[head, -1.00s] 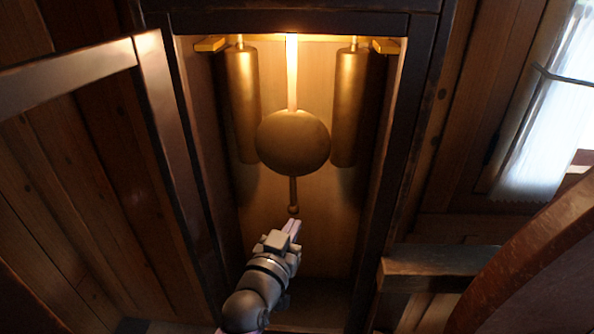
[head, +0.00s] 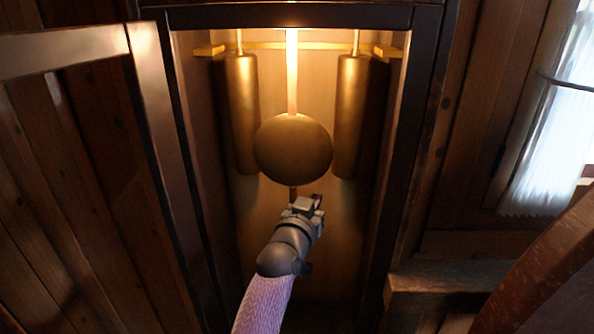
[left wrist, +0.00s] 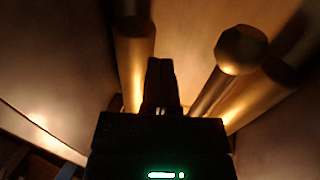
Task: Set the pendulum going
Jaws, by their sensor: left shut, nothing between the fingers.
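The pendulum hangs straight down in the middle of the open clock case, with a round brass bob (head: 293,150) on a bright rod (head: 292,75). My left gripper (head: 316,199) is shut and empty, just below the bob and slightly right of its centre. It hides most of the short lower rod and its end knob in the head view. In the left wrist view, my shut fingers (left wrist: 161,85) are dark, and a rounded knob on a thin rod (left wrist: 240,50) shows to their right. I cannot tell whether they touch it. My right gripper is not in view.
Two brass cylindrical weights hang beside the bob, one left (head: 242,115) and one right (head: 350,115). The dark case frame (head: 402,150) closes in on both sides. The framed door (head: 160,130) stands open at left. A wooden ledge (head: 430,285) is at lower right.

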